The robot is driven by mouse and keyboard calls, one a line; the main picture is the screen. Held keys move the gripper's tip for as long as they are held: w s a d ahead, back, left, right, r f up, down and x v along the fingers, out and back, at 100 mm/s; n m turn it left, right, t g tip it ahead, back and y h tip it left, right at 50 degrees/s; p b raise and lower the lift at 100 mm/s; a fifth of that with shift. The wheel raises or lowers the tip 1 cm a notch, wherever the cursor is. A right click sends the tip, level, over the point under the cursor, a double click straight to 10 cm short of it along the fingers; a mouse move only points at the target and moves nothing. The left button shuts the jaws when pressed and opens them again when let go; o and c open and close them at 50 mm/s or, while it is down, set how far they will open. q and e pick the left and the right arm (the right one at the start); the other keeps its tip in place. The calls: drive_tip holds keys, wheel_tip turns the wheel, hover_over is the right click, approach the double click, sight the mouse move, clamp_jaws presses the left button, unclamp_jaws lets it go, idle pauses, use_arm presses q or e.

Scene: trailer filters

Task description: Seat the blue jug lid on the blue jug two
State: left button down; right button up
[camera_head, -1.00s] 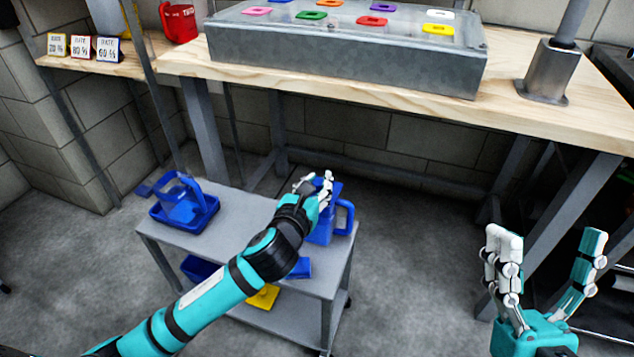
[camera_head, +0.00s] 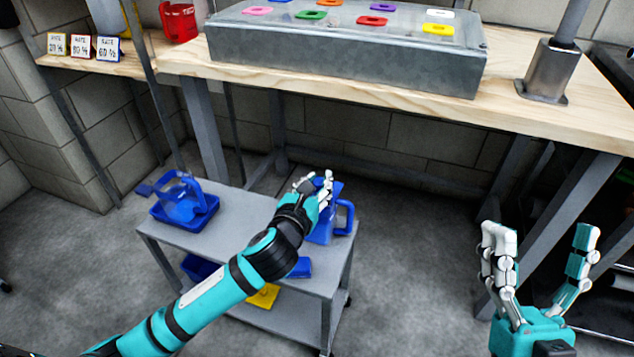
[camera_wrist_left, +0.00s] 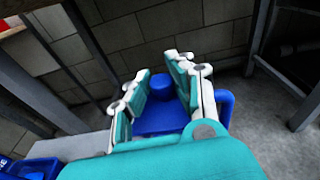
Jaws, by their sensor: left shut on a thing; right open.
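The blue jug (camera_head: 323,231) stands upright on the grey cart's top, near its right end, with its handle (camera_head: 346,217) to the right. My left gripper (camera_head: 315,184) is over the jug's top, fingers closed in. In the left wrist view, the blue lid's round knob (camera_wrist_left: 172,83) is between its fingers, above a flat blue surface (camera_wrist_left: 160,117); the jug's handle (camera_wrist_left: 227,106) shows at right. The fingers hide the seam between lid and jug, so I cannot tell whether the lid is fully down. My right gripper (camera_head: 541,240) is open and empty, away from the cart.
A blue tray (camera_head: 185,219) holding a blue jug-like piece (camera_head: 184,200) sits on the cart's left end. Blue and yellow items (camera_head: 263,296) lie on the lower shelf. The wooden bench (camera_head: 400,105) with a metal box (camera_head: 345,58) stands behind. The cart's middle is clear.

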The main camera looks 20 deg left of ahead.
drive_tip(key=shift+w+f, duration=0.25)
drive_tip(key=shift+w, duration=0.15)
drive_tip(key=shift+w+a+f+g, duration=0.1)
drive_tip(key=shift+w+f+g, duration=0.2)
drive_tip(key=shift+w+g, duration=0.15)
use_arm(q)
drive_tip(key=shift+r+p, duration=0.1)
drive_tip(key=shift+p, duration=0.25)
use_arm(e)
drive_tip(key=shift+w+a+f+g, duration=0.1)
drive_tip(key=shift+w+f+g, duration=0.25)
use_arm(q)
drive_tip(key=shift+p, duration=0.35)
use_arm(e)
drive_tip(key=shift+w+a+f+g+h, duration=0.1)
drive_tip(key=shift+w+f+g+h, duration=0.6)
drive_tip(key=shift+w+f+g, duration=0.35)
idle(0.5)
use_arm(q)
drive_tip(key=shift+p, duration=0.35)
use_arm(e)
drive_tip(key=shift+w+f+g, duration=0.3)
drive_tip(key=shift+f+g, duration=0.15)
drive_tip(key=shift+f, duration=0.2)
drive_tip(key=shift+w+f+g, duration=0.3)
drive_tip(key=shift+f+g, duration=0.1)
drive_tip(key=shift+f, duration=0.25)
drive_tip(key=shift+f+h, duration=0.2)
drive_tip(key=shift+h, duration=0.1)
